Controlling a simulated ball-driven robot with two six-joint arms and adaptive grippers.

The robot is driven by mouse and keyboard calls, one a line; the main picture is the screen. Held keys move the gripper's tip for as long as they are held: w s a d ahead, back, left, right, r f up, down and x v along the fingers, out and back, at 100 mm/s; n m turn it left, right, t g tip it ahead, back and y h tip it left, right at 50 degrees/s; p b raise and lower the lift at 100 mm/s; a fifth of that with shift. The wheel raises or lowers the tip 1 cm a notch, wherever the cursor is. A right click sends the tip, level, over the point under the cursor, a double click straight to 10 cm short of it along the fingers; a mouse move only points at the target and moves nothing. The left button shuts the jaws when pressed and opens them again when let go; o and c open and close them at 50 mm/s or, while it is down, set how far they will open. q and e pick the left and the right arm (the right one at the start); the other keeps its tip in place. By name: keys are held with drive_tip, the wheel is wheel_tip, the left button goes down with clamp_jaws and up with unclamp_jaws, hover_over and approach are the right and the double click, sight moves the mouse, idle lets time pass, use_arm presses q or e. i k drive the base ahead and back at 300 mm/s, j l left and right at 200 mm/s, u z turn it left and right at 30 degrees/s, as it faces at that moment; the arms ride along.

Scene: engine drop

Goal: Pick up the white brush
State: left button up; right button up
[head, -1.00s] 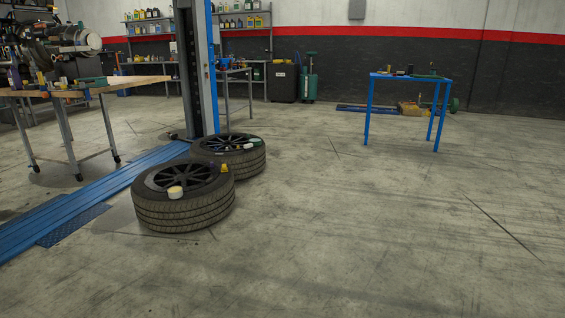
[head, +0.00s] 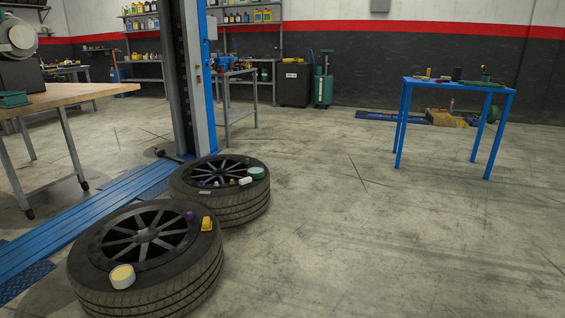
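Two tyres with dark spoked rims lie flat on the floor, a near tyre (head: 190,285) and a far tyre (head: 240,207). A small white object (head: 246,181) lies on the right part of the far tyre's top; it may be the white brush, but it is too small to tell. A thin pale piece (head: 204,193) lies on the front edge of the same tyre. Neither of my grippers is in view.
A green-and-white round item (head: 256,173), a yellow item (head: 207,223) and a cream round tub (head: 122,276) lie on the tyres. A blue lift post (head: 205,90) stands behind. A wooden-topped workbench (head: 70,96) is left, a blue table (head: 458,84) right. Open floor lies between.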

sight(245, 182)
drive_tip(key=i, duration=2.6)
